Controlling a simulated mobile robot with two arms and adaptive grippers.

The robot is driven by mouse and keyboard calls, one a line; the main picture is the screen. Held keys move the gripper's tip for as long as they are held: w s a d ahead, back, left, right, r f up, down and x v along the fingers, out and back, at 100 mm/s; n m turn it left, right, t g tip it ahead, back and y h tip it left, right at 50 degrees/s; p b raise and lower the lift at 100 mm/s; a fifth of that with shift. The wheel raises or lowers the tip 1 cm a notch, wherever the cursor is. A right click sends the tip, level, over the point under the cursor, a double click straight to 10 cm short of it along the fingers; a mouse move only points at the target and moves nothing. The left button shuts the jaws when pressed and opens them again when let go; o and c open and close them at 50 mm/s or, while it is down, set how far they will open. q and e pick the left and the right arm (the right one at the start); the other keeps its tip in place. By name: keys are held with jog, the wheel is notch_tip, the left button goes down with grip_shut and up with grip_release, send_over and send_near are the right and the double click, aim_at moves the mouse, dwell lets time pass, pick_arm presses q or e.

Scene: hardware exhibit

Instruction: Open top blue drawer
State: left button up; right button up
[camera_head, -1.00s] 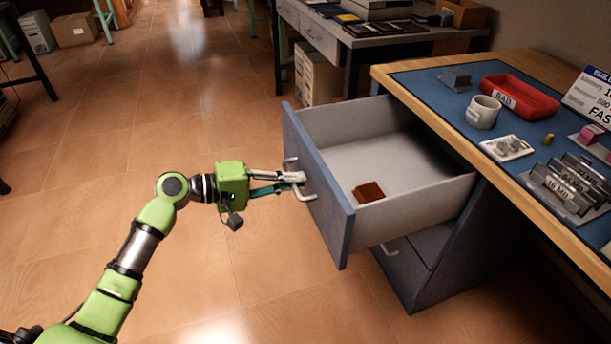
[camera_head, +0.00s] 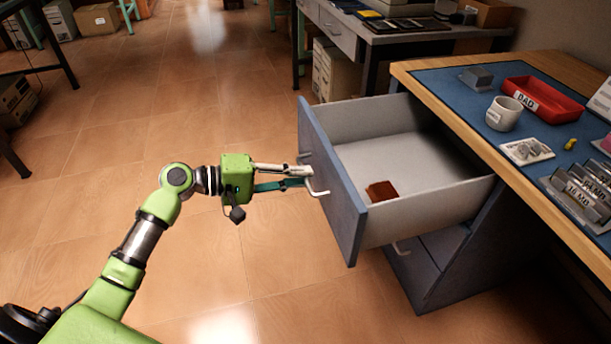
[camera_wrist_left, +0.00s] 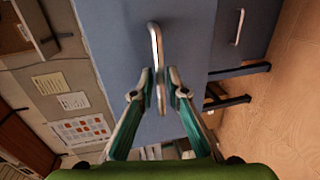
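The top blue drawer (camera_head: 333,185) of the workbench is pulled far out, with its pale inside showing. A small brown-red box (camera_head: 382,191) lies in it near the front. The drawer's metal handle (camera_head: 317,188) is on its front face. My left gripper (camera_head: 307,177) is at this handle. In the left wrist view its two fingertips (camera_wrist_left: 160,80) stand slightly apart on either side of the handle (camera_wrist_left: 155,42), with narrow gaps showing. A lower drawer (camera_head: 412,270) below is closed. My right gripper is not in view.
The workbench top (camera_head: 455,85) holds a red bin (camera_head: 545,108), a white mug (camera_head: 503,113), a small tray of parts (camera_head: 527,151) and metal blocks. Another desk (camera_head: 345,38) stands behind. The tiled floor (camera_head: 130,130) left of the drawer is clear.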

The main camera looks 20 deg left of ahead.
pick_arm(q)
jog(key=v, duration=1)
jog(key=shift+a, duration=0.15)
jog(key=shift+s+f, duration=0.1)
